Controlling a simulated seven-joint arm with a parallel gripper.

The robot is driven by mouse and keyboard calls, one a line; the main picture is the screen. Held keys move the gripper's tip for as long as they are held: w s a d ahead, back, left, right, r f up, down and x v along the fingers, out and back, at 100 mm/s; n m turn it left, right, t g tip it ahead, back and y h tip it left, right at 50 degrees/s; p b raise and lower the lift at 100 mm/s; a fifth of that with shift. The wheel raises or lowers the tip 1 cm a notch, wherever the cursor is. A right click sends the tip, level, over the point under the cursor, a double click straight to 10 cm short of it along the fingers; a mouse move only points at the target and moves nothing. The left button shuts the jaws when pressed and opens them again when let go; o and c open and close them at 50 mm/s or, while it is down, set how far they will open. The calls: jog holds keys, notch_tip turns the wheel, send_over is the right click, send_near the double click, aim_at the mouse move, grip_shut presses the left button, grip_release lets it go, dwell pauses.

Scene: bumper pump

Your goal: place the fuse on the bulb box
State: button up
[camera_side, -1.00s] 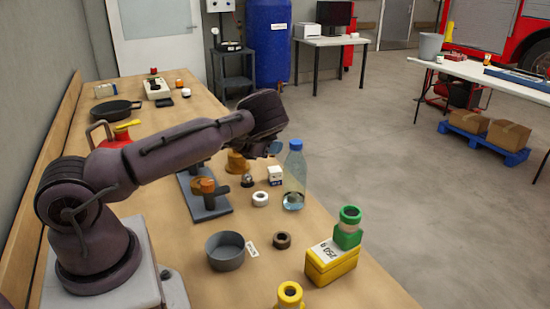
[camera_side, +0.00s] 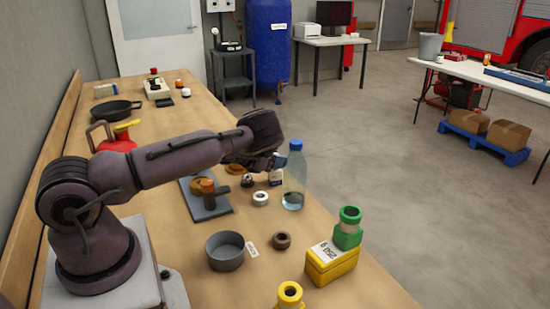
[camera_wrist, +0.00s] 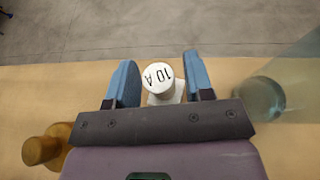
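The fuse (camera_wrist: 158,76) is a white round-topped piece marked "10 A", seen end-on between my two blue fingers in the wrist view. A gap shows beside it on the right, so my gripper (camera_wrist: 160,78) looks open around it. A white shape just under it appears to be the bulb box, mostly hidden by the fuse and gripper. In the side view, the small white bulb box (camera_side: 276,179) stands on the bench directly below my gripper (camera_side: 276,162). The fuse cannot be made out there. Whether it rests on the box is unclear.
A clear bottle with a blue cap (camera_side: 294,178) stands close to the right of the box. A grey plate with an orange-topped fitting (camera_side: 208,190) is to the left.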

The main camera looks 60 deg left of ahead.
jog(key=shift+r, duration=0.15)
jog(key=v, duration=1.2)
jog(key=w+r+n+g+y, duration=0.25)
jog(key=r+n+y, duration=0.35)
jog(key=n, duration=0.8)
jog(key=d+r+n+g+h, duration=0.2)
jog(key=d+r+n+h, duration=0.1)
jog(key=d+r+n, duration=0.65)
jog(key=s+d+r+n+g+h, duration=0.1)
jog(key=s+d+r+n, duration=0.3)
jog(key=s+d, duration=0.5)
jog(key=s+d+r+n+g+h, duration=0.2)
jog(key=s+d+r+n+h, duration=0.1)
jog(key=s+d+n, duration=0.4)
jog(key=s+d+r, duration=0.1)
jog(key=s+d, duration=0.1)
jog(key=d, duration=0.1)
jog(key=shift+d+r+h, duration=0.15)
jog(key=shift+d+h, duration=0.15)
jog(key=shift+d, duration=0.1)
